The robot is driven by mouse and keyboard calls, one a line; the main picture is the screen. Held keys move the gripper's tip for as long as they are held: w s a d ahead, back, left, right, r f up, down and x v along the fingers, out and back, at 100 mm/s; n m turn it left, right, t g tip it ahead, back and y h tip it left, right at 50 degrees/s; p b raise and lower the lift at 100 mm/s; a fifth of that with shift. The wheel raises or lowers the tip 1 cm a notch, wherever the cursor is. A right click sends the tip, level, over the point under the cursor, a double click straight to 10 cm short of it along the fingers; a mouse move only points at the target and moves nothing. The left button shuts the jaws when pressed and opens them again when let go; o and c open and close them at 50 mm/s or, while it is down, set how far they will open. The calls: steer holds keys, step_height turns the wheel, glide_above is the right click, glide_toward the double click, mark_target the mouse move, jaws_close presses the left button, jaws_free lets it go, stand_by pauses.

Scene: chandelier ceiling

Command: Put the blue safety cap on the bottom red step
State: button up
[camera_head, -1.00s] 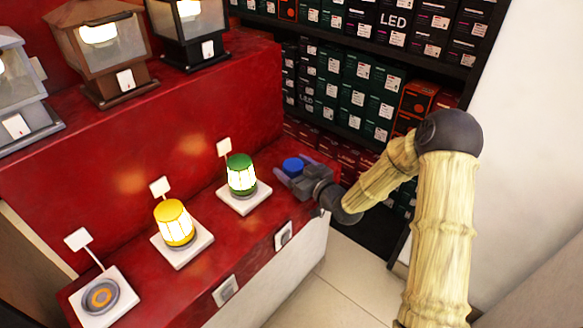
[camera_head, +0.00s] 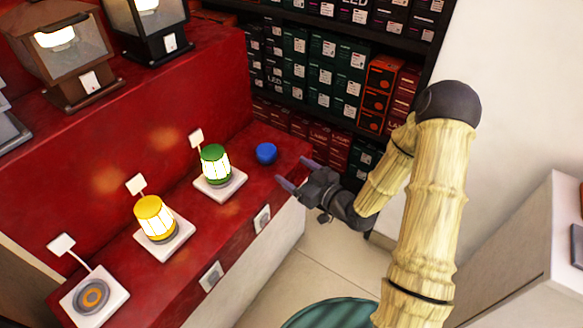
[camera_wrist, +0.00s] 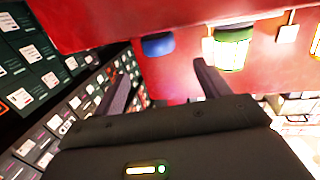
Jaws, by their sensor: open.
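The blue safety cap (camera_head: 266,153) rests on the bottom red step (camera_head: 190,232), near the step's right end and just right of the green lantern. My gripper (camera_head: 285,174) is open and empty, in front and to the right of the cap, with a gap between its fingertips and the cap. In the wrist view the cap (camera_wrist: 158,45) shows beyond the two spread fingers (camera_wrist: 158,82), apart from them.
A green lantern (camera_head: 215,165) and a yellow lantern (camera_head: 155,218) stand on white bases on the step, with a round grey-orange piece (camera_head: 92,297) at left. A higher red step (camera_head: 120,130) rises behind. Shelves of boxes (camera_head: 335,75) stand behind right.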

stand_by(0.4)
steer(key=s+d+m+g+h, duration=0.4)
steer(key=s+d+g+h, duration=0.2)
steer(key=d+h, duration=0.35)
steer(key=s+r+m+g+h, duration=0.2)
steer(key=s+r+m+g, duration=0.2)
steer(key=s, duration=0.8)
steer(key=shift+s+r+g, duration=0.15)
steer(key=shift+r+g, duration=0.15)
steer(key=shift+r, duration=0.25)
steer(key=shift+d, duration=0.1)
steer(key=p+v, duration=0.2)
steer(key=w+p+v, duration=0.1)
steer(key=p+v, duration=0.1)
steer(key=shift+r+p, duration=0.3)
steer(key=shift+r, duration=0.05)
